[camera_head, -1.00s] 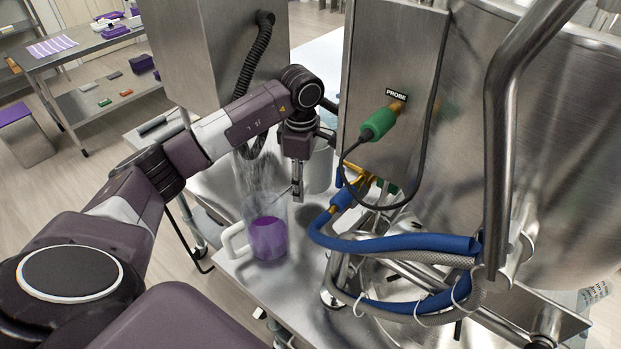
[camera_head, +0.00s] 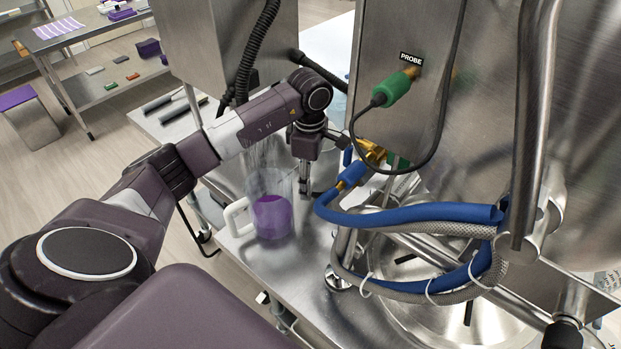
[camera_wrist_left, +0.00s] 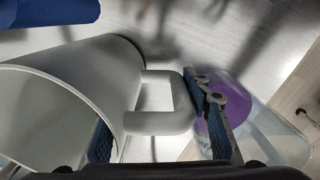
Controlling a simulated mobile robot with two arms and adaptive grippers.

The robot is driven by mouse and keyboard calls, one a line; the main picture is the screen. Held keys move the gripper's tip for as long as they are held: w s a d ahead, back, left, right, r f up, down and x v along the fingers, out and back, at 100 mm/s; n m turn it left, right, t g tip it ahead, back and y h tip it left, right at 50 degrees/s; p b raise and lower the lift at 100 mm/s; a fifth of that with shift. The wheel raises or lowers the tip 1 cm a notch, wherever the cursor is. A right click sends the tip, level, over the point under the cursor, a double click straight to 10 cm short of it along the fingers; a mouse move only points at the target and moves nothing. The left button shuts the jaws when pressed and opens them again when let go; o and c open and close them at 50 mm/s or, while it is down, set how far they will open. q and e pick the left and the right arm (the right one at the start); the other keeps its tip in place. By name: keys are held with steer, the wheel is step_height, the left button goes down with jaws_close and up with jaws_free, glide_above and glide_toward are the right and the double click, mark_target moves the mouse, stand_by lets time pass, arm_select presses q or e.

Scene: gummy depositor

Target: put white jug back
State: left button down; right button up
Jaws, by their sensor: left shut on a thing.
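The white jug (camera_wrist_left: 95,75) fills the left of the left wrist view, with its open rim toward the camera and its handle (camera_wrist_left: 165,122) between the two fingers. My left gripper (camera_wrist_left: 160,142) is shut on the white jug; one finger shows at the jug's rim, the other beyond the handle. In the head view my left gripper (camera_head: 305,188) points down just right of a clear jug (camera_head: 271,205) with purple liquid. I cannot make out the white jug clearly there. My right gripper is not in view.
The clear jug stands on the steel table (camera_head: 300,265), close to my left gripper. Blue hoses (camera_head: 415,215) and the steel machine with a green probe plug (camera_head: 392,88) crowd the right. A steel box (camera_head: 210,55) with a black hose stands behind my arm.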

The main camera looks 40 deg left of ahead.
arm_select(q)
steer(key=shift+f+b, duration=0.45)
steer(key=shift+f, duration=0.1)
stand_by(0.4)
steer(key=c, duration=1)
jaws_free()
steer(key=shift+o, duration=0.2)
step_height(320, 180, up, 7)
steer(key=shift+f, duration=0.1)
steer(key=shift+w+a+r, duration=0.15)
steer(key=shift+w+r, duration=0.15)
steer(key=shift+r, duration=0.35)
steer(key=shift+s+r, duration=0.1)
steer(key=shift+s, duration=0.05)
steer(key=shift+s+d, duration=0.15)
steer(key=shift+d, duration=0.05)
steer(key=shift+a+f, duration=0.1)
steer(key=shift+f, duration=0.1)
